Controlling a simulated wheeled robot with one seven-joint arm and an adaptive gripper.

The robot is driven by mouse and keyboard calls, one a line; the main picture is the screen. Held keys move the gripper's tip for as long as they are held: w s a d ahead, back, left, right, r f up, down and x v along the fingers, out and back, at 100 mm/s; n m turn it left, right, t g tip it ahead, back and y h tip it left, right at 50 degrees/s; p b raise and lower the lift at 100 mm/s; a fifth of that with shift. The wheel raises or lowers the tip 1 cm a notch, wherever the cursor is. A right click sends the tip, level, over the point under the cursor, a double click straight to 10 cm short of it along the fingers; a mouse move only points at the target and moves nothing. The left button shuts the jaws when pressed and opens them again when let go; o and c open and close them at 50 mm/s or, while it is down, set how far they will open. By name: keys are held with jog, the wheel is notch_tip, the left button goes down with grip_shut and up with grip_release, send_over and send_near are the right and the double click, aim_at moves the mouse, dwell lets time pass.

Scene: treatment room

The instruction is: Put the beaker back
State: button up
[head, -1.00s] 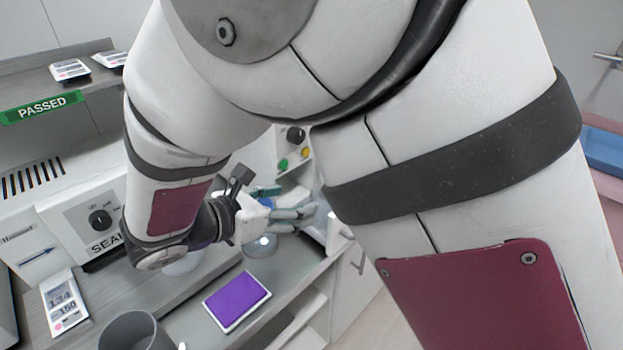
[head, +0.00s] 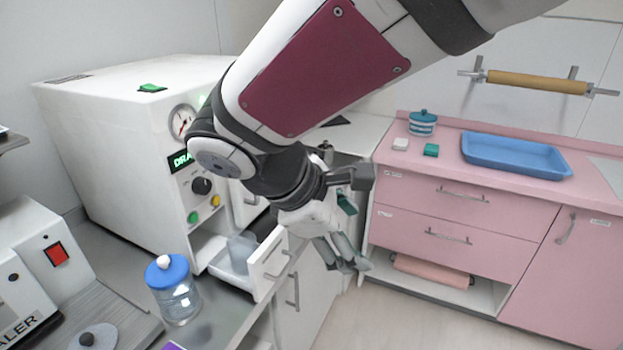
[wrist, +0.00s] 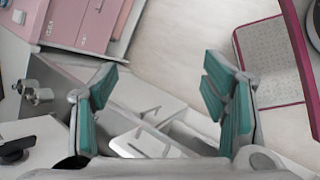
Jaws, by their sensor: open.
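A translucent beaker (head: 241,250) stands in the small open white drawer (head: 272,262) under the white machine with the gauge, in the head view. My gripper (head: 343,264) hangs to the right of that drawer, apart from the beaker, with its fingers pointing down. In the wrist view my gripper (wrist: 160,98) is open, its two green-padded fingers wide apart with nothing between them. White drawer or cabinet parts (wrist: 150,140) show below and between the fingers there. I cannot make out the beaker in the wrist view.
A jar with a blue lid (head: 173,290) stands on the grey counter left of the drawer. The white machine (head: 130,130) rises behind it. A pink cabinet (head: 450,210) with a blue tray (head: 515,155) stands at the right. The floor (head: 400,325) between is clear.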

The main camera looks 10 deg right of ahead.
jog(key=s+d+m+y, duration=0.2)
jog(key=s+m+y, duration=0.1)
jog(key=s+m, duration=0.3)
jog(key=s+d+r+m+t+y, duration=0.1)
jog(key=s+d+m+y, duration=0.2)
jog(key=s+m, duration=0.4)
jog(key=shift+r+m+y, duration=0.25)
jog(key=shift+m+y, duration=0.35)
jog(key=shift+s+r, duration=0.1)
notch_tip(320, 180, up, 2)
jog(key=shift+d+r+t+p, duration=0.15)
jog(key=shift+t+p, duration=0.25)
jog(key=shift+p, duration=0.6)
